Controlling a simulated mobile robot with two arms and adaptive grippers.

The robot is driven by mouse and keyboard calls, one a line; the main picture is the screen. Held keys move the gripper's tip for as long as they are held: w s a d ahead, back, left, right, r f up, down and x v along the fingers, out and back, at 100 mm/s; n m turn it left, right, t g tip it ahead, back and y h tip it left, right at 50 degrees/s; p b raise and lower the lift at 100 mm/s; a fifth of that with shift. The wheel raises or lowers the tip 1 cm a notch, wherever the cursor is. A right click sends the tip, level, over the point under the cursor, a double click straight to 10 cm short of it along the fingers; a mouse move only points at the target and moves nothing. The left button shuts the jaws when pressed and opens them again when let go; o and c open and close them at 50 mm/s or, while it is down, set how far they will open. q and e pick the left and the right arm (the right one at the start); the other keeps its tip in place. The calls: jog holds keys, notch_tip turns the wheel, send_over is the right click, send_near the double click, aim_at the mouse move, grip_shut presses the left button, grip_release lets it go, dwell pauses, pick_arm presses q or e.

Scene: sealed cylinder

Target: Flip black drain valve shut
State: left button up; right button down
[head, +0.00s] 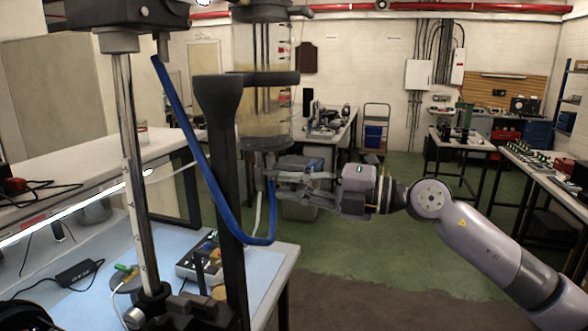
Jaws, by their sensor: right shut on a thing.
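A clear upright cylinder (250,118) with yellowish contents stands in a black frame left of centre, with a dark base cap (263,144) at its lower end. My right gripper (272,174) comes in from the right, level, just under this cap. Its fingers are shut at the cylinder's outlet, where the black drain valve sits. The fingers largely hide the valve, so its handle angle cannot be told. My left gripper is not in view.
A blue hose (200,160) loops down from the stand's top and back up near the gripper. A black post (226,200) stands close left of the fingers. The blue-topped bench (265,280) holds a small control box (198,260).

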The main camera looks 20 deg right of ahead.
jog(key=shift+r+m+p, duration=0.25)
jog(key=shift+m+p, duration=0.45)
jog(key=shift+p, duration=0.05)
jog(key=c, duration=1.6)
grip_release()
jog(key=v, duration=1.2)
